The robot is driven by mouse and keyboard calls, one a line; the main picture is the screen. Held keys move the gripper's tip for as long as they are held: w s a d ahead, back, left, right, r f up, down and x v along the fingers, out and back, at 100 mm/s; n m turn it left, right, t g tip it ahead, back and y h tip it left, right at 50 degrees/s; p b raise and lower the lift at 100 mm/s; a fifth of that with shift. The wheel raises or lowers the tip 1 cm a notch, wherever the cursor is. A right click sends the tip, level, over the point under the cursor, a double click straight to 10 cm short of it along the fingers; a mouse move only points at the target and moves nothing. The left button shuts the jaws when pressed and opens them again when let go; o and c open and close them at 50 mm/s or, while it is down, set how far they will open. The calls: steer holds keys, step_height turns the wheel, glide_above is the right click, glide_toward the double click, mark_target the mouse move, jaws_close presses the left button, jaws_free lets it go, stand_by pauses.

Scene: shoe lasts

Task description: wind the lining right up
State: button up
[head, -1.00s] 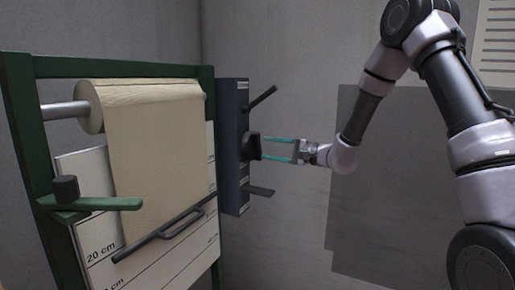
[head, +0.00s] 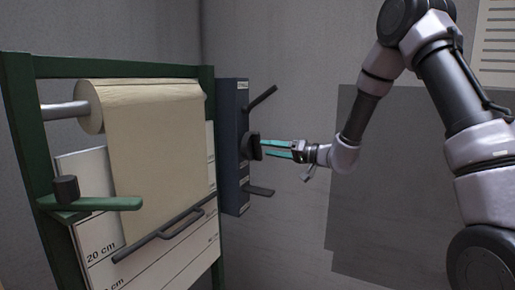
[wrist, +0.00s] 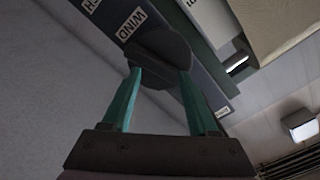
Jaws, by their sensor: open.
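The cream lining (head: 155,160) hangs from a roll on a grey bar in a green frame. A dark bottom bar with a handle (head: 175,228) runs along its lower edge, a little above the 20 cm mark at the left. A dark knob (head: 250,146) sits on a blue-grey control box (head: 233,185) at the frame's right; the wrist view shows it beside a "WIND" label (wrist: 133,22). My gripper (head: 264,148) is open, its teal fingers at either side of the knob (wrist: 160,50). I cannot tell whether they touch it.
Dark levers stick out of the box above (head: 263,97) and below (head: 258,191) the knob. A green arm with a dark knob (head: 66,189) juts from the frame's left. A white scale board (head: 195,250) stands behind the lining.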

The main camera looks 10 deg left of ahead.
steer(key=n, duration=0.6)
steer(key=shift+n, duration=0.3)
steer(key=m, duration=2.1)
steer(key=shift+m, duration=0.3)
steer(key=m, duration=0.8)
steer(key=shift+a, duration=0.15)
